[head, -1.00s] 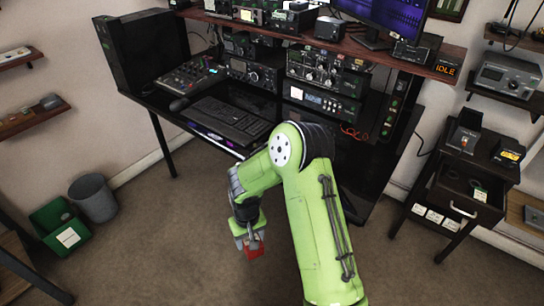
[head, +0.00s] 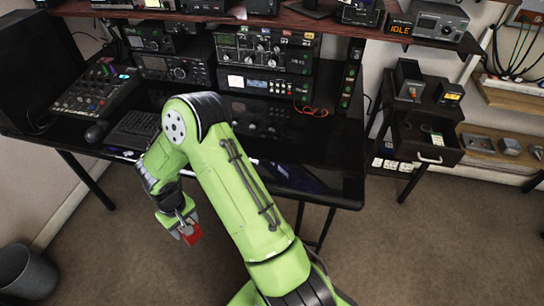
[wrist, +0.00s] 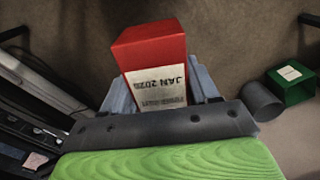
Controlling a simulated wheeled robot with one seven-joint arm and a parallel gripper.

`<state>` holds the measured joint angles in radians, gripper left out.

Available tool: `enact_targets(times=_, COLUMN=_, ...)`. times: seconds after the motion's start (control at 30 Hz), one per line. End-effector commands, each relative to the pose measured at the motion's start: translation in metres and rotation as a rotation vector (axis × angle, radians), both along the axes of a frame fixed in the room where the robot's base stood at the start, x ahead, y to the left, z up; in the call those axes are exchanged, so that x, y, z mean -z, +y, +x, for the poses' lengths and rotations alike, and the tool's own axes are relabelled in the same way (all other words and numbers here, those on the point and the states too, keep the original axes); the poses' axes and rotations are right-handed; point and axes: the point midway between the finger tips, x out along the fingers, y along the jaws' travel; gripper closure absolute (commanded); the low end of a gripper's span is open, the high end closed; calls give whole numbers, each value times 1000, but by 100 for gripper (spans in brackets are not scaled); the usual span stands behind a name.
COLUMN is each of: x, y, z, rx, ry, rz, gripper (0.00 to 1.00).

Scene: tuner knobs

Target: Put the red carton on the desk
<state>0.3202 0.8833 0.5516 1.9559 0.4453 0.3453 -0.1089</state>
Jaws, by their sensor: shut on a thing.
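The red carton (head: 191,234) is held in my gripper (head: 184,222), low in front of the desk in the head view. The wrist view shows the red carton (wrist: 150,47) between the grey fingers, with a white label reading "JAN 2026". My gripper is shut on it, and carpet shows behind it. The black desk (head: 325,185) stands beyond my arm, its front edge farther back than the carton. My green arm covers part of the desk and the keyboard.
On the desk are a mixer (head: 92,88), a mouse (head: 97,131), a keyboard (head: 135,128) and radio units (head: 262,50). The right front of the desktop looks clear. A grey bin (head: 25,272) stands at lower left. A drawer (head: 428,140) stands open at right.

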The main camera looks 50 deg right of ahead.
Motion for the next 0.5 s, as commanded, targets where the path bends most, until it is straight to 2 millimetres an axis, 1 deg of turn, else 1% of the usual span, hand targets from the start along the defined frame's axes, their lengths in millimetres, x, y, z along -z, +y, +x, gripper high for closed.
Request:
enact_targets(times=0.03, x=10, y=0, z=-1, rx=0, ry=2, rz=0, gripper=75)
enact_targets(times=0.2, x=22, y=0, z=-1, rx=1, ry=3, rz=1, gripper=75)
enact_targets(times=0.4, x=18, y=0, z=-1, rx=1, ry=2, rz=4, gripper=75)
enact_targets(times=0.5, x=9, y=-20, z=-9, rx=62, ry=1, rz=-1, gripper=75)
